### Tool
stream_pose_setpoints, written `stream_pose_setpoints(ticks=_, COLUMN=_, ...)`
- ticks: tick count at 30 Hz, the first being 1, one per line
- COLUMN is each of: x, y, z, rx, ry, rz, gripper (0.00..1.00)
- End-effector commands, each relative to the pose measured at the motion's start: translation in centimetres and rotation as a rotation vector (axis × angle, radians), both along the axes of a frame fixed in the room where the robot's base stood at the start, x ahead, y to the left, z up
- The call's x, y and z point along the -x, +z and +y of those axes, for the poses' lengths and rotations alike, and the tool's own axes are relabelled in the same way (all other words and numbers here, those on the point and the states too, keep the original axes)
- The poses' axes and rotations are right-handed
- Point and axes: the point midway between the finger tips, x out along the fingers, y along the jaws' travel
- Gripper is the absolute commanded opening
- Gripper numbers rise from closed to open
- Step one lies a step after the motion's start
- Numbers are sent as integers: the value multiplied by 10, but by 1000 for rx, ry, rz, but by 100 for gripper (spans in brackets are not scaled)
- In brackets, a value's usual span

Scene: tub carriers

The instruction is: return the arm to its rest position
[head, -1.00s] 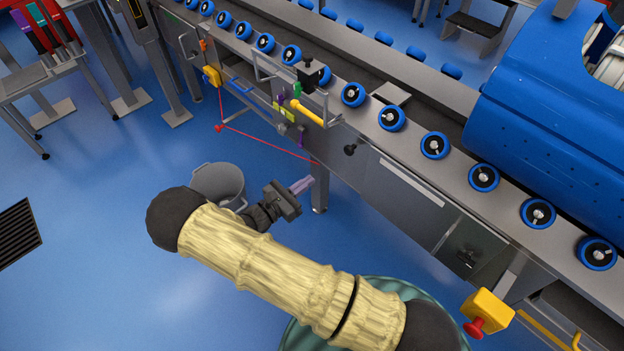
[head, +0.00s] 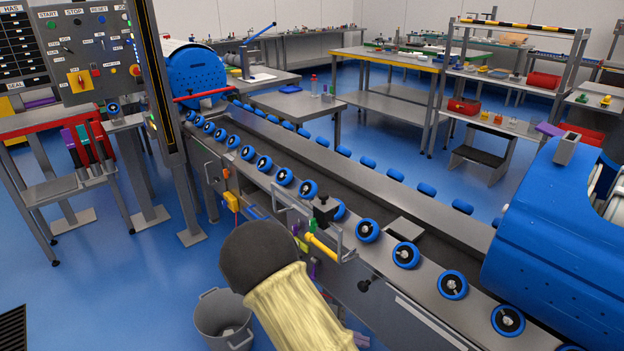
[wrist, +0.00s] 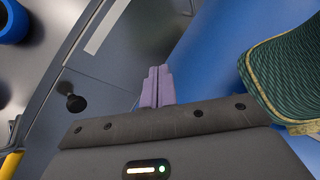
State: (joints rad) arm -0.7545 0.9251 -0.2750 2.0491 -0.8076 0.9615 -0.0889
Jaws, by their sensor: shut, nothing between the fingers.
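My gripper (wrist: 156,88) shows in the wrist view with its two pale purple fingers together and nothing between them. It points down past the grey side panel of the conveyor toward the blue floor. In the head view, my arm's dark joint and cream-covered link fill the lower middle, in front of the conveyor (head: 436,313). They hide most of my gripper; only a pale purple bit shows at the bottom edge.
A grey bin (head: 212,318) stands on the floor left of my arm. A yellow-handled bracket (head: 322,247) and a black knob (head: 364,286) stick out from the conveyor's near side. A blue drum machine (head: 560,240) sits at right. Open floor lies at lower left.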

Motion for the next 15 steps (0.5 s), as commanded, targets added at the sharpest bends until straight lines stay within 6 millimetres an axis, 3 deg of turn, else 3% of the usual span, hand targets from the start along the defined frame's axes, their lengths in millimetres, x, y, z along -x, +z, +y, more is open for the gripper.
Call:
stream_pose_setpoints(ticks=6, x=31, y=24, z=-14, rx=-292, ry=-307, rz=-109, gripper=0)
stream_pose_setpoints(ticks=15, x=57, y=65, z=-20, rx=-640, ry=-690, rz=-342, gripper=0)
